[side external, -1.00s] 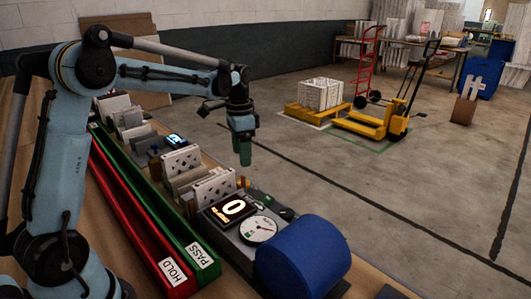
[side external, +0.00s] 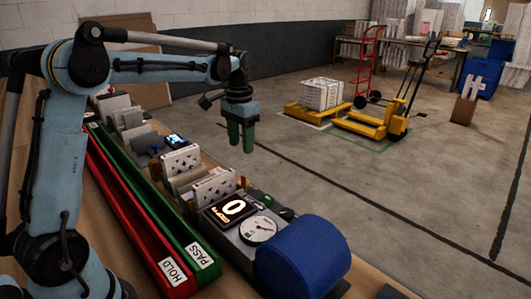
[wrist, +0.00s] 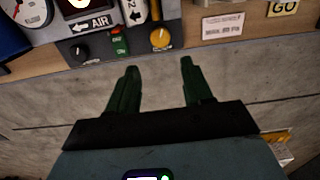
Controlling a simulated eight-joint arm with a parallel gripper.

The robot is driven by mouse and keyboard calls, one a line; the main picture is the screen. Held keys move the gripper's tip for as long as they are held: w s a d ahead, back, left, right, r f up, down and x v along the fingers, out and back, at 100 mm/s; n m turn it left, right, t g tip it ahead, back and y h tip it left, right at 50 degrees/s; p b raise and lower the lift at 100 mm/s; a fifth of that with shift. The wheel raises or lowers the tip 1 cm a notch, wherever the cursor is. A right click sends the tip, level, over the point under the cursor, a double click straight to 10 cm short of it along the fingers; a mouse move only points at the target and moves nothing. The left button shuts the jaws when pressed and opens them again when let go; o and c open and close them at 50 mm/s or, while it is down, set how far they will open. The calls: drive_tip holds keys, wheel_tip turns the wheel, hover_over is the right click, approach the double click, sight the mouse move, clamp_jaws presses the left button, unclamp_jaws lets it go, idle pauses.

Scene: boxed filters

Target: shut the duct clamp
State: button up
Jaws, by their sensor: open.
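My gripper (side external: 241,140) hangs in the air in the side view, beyond the right edge of the bench. Its two green fingers point down, apart and empty. In the wrist view my gripper (wrist: 160,66) shows the gap between its fingers near a control panel with a yellow knob (wrist: 160,37), a black knob (wrist: 79,52) and a small green-and-red switch (wrist: 119,42). A large blue cylinder (side external: 303,255), which may be the duct, lies at the near end of the test unit (side external: 232,232) in the side view. I cannot make out the duct clamp for certain.
A red HOLD channel (side external: 146,230) and a green PASS channel (side external: 165,215) run along the bench. Boxed filters (side external: 181,160) stand in a row beside them. A gauge (side external: 258,229) and lit display (side external: 233,207) are on the unit. The floor right of the bench is clear nearby.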

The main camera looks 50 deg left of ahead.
wheel_tip(320, 180, down, 12)
drive_tip(key=n, duration=0.4)
drive_tip(key=shift+f, duration=0.1)
idle(0.4)
drive_tip(key=shift+c, duration=0.4)
drive_tip(key=c, duration=0.7)
drive_tip(key=m, duration=0.3)
drive_tip(key=shift+m, duration=2.7)
